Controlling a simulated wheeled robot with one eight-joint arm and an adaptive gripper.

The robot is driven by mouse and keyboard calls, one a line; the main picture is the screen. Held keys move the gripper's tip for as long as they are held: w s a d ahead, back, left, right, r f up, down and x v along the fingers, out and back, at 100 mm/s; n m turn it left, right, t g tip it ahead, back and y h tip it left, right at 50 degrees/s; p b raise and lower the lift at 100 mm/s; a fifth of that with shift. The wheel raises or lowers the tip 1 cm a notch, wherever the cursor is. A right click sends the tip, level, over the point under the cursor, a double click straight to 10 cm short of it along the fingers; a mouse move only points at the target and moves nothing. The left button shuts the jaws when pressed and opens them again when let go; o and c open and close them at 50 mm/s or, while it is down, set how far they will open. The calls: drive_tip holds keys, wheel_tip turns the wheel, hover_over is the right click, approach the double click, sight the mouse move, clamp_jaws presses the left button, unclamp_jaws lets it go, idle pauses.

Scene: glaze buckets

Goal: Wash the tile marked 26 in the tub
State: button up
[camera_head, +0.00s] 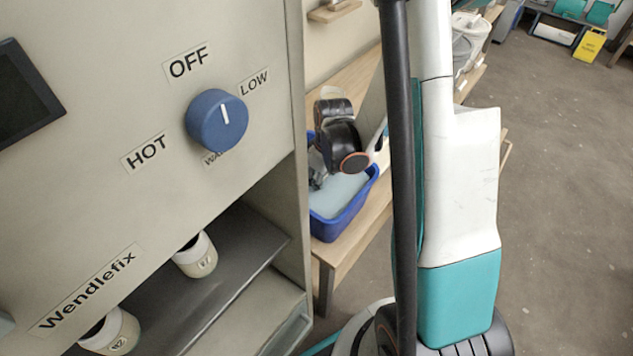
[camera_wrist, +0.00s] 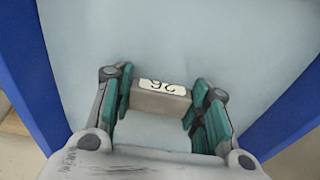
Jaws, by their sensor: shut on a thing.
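The tile marked 26 (camera_wrist: 160,99) is a small grey-brown block with a white label, upside down in the wrist view. My gripper (camera_wrist: 160,103) is shut on it, with a teal finger on each side. The blue tub (camera_head: 344,222) stands on a wooden bench in the head view and holds pale water (camera_head: 342,190). Its blue walls also show at both sides of the wrist view (camera_wrist: 40,75). My gripper and the tile are over or in the water; I cannot tell how deep. In the head view my arm and the cabinet hide much of the tub.
A grey cabinet (camera_head: 100,150) with a blue knob (camera_head: 217,120) fills the left of the head view. Two labelled cups (camera_head: 195,256) stand on its shelf. White buckets (camera_head: 468,38) stand further along the bench (camera_head: 352,240). The floor at right is clear, with a yellow sign (camera_head: 590,44) far back.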

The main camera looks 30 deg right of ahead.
drive_tip(key=shift+d, duration=0.15)
drive_tip(key=shift+a, duration=1.2)
drive_tip(key=shift+d, duration=0.15)
drive_tip(key=shift+d, duration=1.05)
